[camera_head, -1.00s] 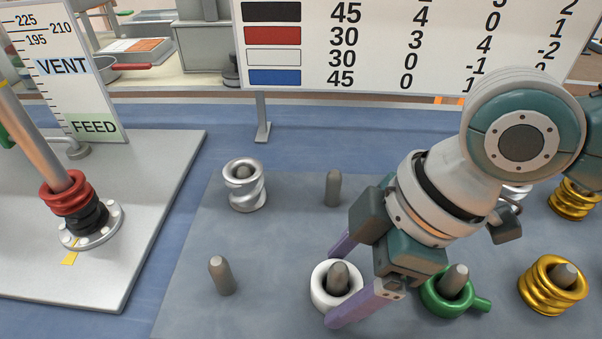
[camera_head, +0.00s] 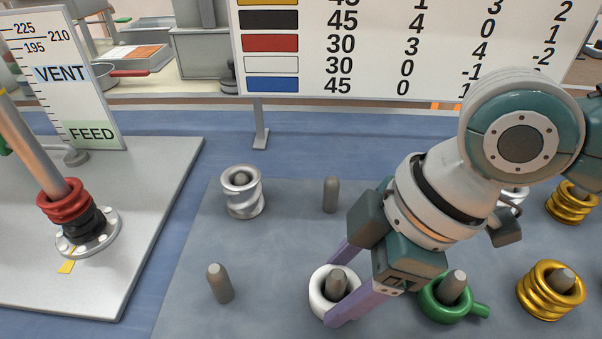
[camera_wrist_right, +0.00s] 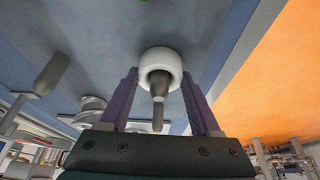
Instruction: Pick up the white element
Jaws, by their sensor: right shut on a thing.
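The white element (camera_head: 317,296) is a thick ring around an upright grey peg (camera_head: 336,284) near the bottom middle of the head view. My right gripper (camera_head: 333,291) has its two purple fingers on opposite sides of the ring, shut on it. The ring still surrounds the peg, low on the mat; I cannot tell whether it is raised at all. In the right wrist view the white element (camera_wrist_right: 160,56) sits between the fingertips with the peg through its hole. My left gripper is out of view.
A green element with a spout (camera_head: 437,300) is close on the right, with gold elements (camera_head: 545,293) beyond. A silver element (camera_head: 243,202) and bare pegs (camera_head: 220,284) stand left. A grey board (camera_head: 140,240) holds a shaft with red (camera_head: 62,206) and black rings.

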